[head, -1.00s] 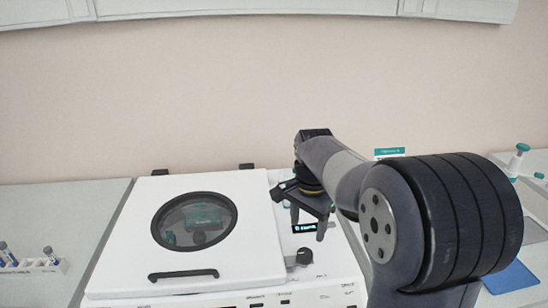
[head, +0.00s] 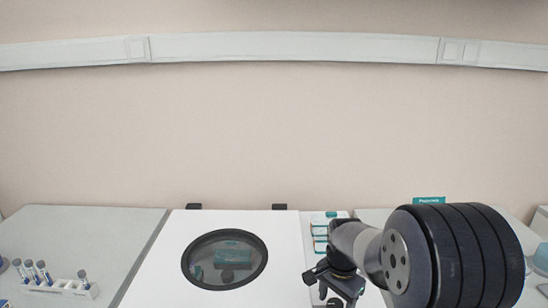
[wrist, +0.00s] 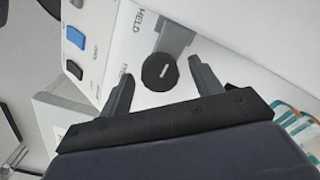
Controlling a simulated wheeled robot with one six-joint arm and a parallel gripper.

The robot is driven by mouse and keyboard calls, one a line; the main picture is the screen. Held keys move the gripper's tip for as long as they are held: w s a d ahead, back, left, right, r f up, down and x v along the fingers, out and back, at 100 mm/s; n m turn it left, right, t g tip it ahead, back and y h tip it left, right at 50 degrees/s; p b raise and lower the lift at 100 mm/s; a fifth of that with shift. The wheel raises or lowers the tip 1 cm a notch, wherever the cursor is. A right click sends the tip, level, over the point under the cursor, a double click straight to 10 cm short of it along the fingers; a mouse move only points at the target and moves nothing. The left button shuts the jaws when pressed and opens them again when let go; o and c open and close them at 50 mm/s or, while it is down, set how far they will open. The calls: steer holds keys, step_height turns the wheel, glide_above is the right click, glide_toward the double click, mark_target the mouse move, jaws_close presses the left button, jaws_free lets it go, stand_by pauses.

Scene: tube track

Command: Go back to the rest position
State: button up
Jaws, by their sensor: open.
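My gripper (head: 338,294) is at the lower right in the head view, just right of the white machine's lid (head: 285,240); its fingertips are near the picture's lower edge. In the wrist view my gripper (wrist: 160,72) is open, with its two fingers apart and nothing held between them. A black round knob (wrist: 160,72) on the machine's white panel shows between the fingers; its distance from them is hard to tell. The lid is closed, and a teal item (head: 234,254) shows through its round window.
A white rack (head: 72,288) with several tubes stands on the left bench. Several teal-marked items (head: 321,232) sit behind my gripper. Blue and black switches (wrist: 75,38) show on the panel. A teal sign (head: 429,200) stands at the back right.

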step_height(320, 180, up, 11)
step_height(320, 180, down, 11)
steer(key=shift+r, duration=0.15)
steer(key=shift+f, duration=0.2)
steer(key=n, duration=0.8)
steer(key=shift+n, duration=0.3)
steer(key=n, duration=0.4)
steer(key=shift+n, duration=0.3)
steer(key=n, duration=0.4)
steer(key=shift+r, duration=0.1)
steer(key=shift+r+n, duration=0.3)
steer(key=shift+r, duration=0.9)
